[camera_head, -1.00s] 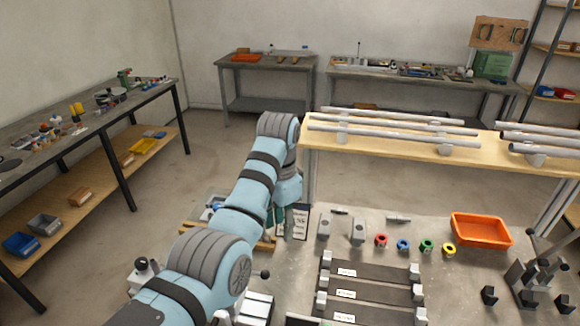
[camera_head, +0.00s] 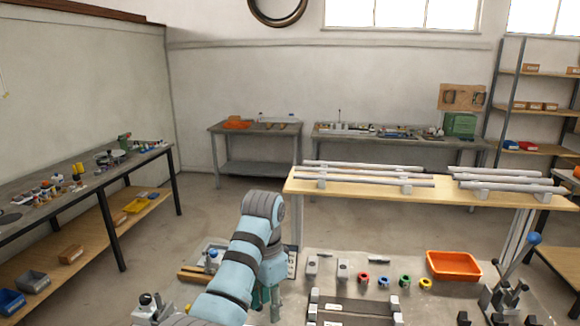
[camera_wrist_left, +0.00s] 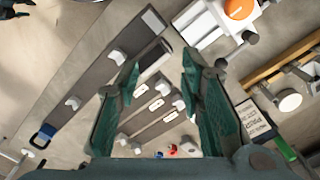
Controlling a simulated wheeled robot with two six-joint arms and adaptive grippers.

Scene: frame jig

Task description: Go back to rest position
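My left arm, light blue with grey joints, reaches in from the bottom of the head view. My left gripper (camera_head: 265,312) hangs down beside the left end of the metal bench (camera_head: 385,262), partly cut off by the lower edge. In the left wrist view its two dark green fingers (camera_wrist_left: 160,75) stand apart with nothing between them. Behind them are dark jig bars (camera_wrist_left: 120,68) with light blocks and labels. The jig bars (camera_head: 350,306) also show low in the head view. My right gripper does not show clearly in either view.
An orange bin (camera_head: 453,265) and several coloured rings (camera_head: 383,282) stand on the bench. A lever clamp with a blue knob (camera_head: 534,239) is at its right. Metal tubes (camera_head: 368,171) lie on a wooden rack (camera_head: 400,193) behind. Open floor (camera_head: 205,215) lies to the left.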

